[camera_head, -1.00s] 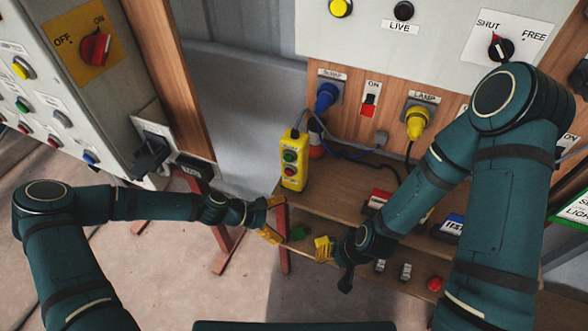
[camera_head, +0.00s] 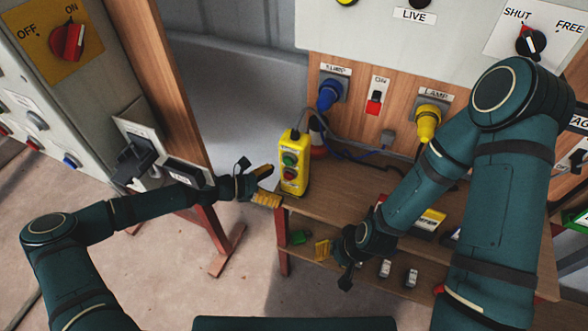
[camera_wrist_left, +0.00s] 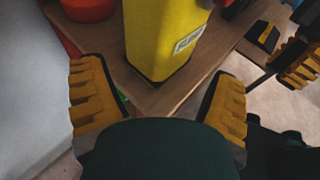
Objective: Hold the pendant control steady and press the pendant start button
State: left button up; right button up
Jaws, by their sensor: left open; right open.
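The yellow pendant control (camera_head: 295,165) stands upright on the wooden shelf, with a green button (camera_head: 290,159) above a red button (camera_head: 289,174) on its front face. My left gripper (camera_head: 265,186) is open just left of the pendant, near the shelf's left end. In the left wrist view the pendant's lower body (camera_wrist_left: 162,40) stands ahead, between and beyond the two open fingers (camera_wrist_left: 160,98), apart from them. My right gripper (camera_head: 335,251) is in front of the shelf, lower right of the pendant, its yellow fingertips facing left. Which button is the start button cannot be read.
A blue plug (camera_head: 328,95) and a yellow plug (camera_head: 427,122) sit in the back panel. A grey cabinet with a red knob (camera_head: 68,40) stands at left. The shelf (camera_head: 345,185) has bare room right of the pendant. Small items lie further right and below.

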aim_at(309, 183)
pick_arm(q)
jog(key=shift+b+x, duration=0.3)
jog(key=shift+x, duration=2.2)
pick_arm(e)
jog(key=shift+s+f, duration=0.1)
jog(key=shift+f, duration=0.4)
pick_arm(q)
jog(key=c, duration=0.6)
pick_arm(e)
grip_shut()
